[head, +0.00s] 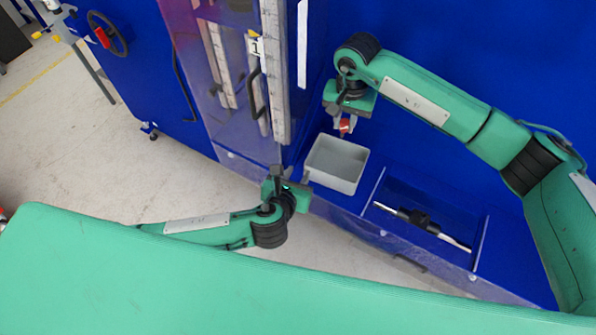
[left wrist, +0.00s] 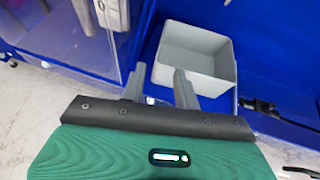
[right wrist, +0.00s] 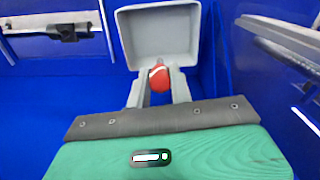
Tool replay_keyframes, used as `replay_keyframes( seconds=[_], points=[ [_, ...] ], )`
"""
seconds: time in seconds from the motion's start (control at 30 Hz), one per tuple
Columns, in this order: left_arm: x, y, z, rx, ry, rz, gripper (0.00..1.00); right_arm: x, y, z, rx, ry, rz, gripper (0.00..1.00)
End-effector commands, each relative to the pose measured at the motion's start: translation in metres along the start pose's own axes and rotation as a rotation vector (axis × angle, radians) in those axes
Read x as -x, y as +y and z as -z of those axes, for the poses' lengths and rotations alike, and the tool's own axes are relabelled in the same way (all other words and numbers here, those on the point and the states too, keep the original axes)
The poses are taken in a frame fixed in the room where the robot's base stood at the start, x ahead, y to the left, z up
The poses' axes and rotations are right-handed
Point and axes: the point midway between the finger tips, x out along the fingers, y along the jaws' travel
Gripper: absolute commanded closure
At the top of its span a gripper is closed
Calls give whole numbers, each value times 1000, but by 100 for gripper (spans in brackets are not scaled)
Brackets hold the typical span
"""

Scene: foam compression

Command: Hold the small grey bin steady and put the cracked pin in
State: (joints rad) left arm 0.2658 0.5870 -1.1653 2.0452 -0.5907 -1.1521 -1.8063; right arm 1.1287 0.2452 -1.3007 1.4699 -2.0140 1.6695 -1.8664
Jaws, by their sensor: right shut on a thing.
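The small grey bin (head: 346,183) stands open and empty on the blue ledge; it also shows in the left wrist view (left wrist: 212,84) and right wrist view (right wrist: 128,45). My right gripper (head: 344,127) is shut on the red cracked pin (right wrist: 159,79), at the bin's back edge in the head view. The pin shows as a small red piece (head: 345,126); any crack is too small to see. My left gripper (head: 292,174) is open beside the bin's front left corner. In the left wrist view its fingers (left wrist: 158,84) are apart, with the right one overlapping the bin's near wall; contact cannot be told.
A recess right of the bin holds a dark and silver rod-like part (head: 420,220). A clear door with a black handle (head: 254,92) and a tall metal column (head: 275,70) stand left of the bin. Blue machine walls surround the ledge.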

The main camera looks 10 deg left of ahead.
Motion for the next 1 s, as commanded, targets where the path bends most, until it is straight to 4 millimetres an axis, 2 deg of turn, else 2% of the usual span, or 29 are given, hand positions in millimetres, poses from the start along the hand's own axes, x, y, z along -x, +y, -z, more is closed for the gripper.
replay_keyframes(
  seconds=[0.17,0.63,0.8,1.0],
  points=[
    [-12,0,-2,-16,-4,1,69,0,0,0,0,0,0,100],
    [-97,-1,-2,-13,-3,1,69,0,0,0,0,0,0,100],
    [-113,0,-2,-13,-3,2,69,0,0,0,0,0,0,100],
    [-118,-1,-2,-12,-2,2,69,0,0,0,0,0,0,100]
  ],
)
